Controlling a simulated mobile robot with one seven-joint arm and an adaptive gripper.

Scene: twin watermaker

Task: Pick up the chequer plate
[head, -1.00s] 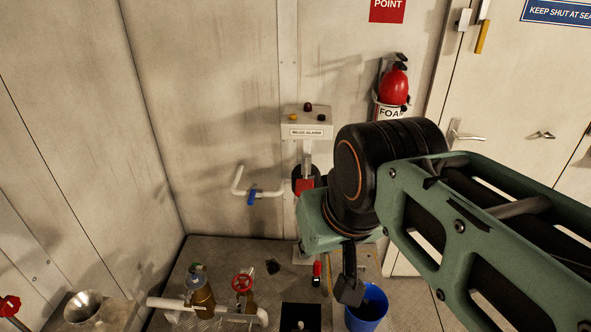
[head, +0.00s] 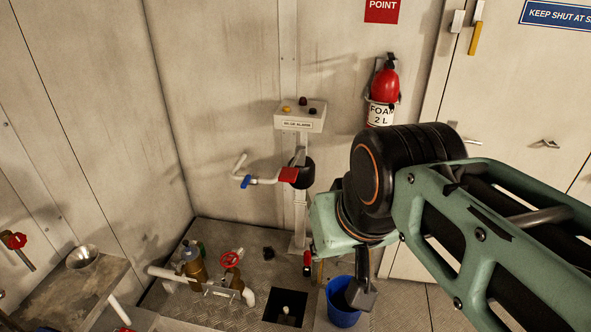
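Patterned metal chequer plate (head: 215,307) covers the raised floor around a dark square opening (head: 285,307). A small pale thing shows inside the opening. I cannot make out a separate loose plate. Only one dark finger shows clearly, and the rest is hidden behind my arm's wrist. I see nothing held in it, but its fingertips are too hidden to judge.
A blue bucket (head: 341,305) stands right of the opening. Brass valves with a red handwheel (head: 230,258) and white pipes stand to its left. A bilge alarm post (head: 299,205) rises behind. A fire extinguisher (head: 384,82) hangs on the wall. A metal funnel (head: 82,257) sits at far left.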

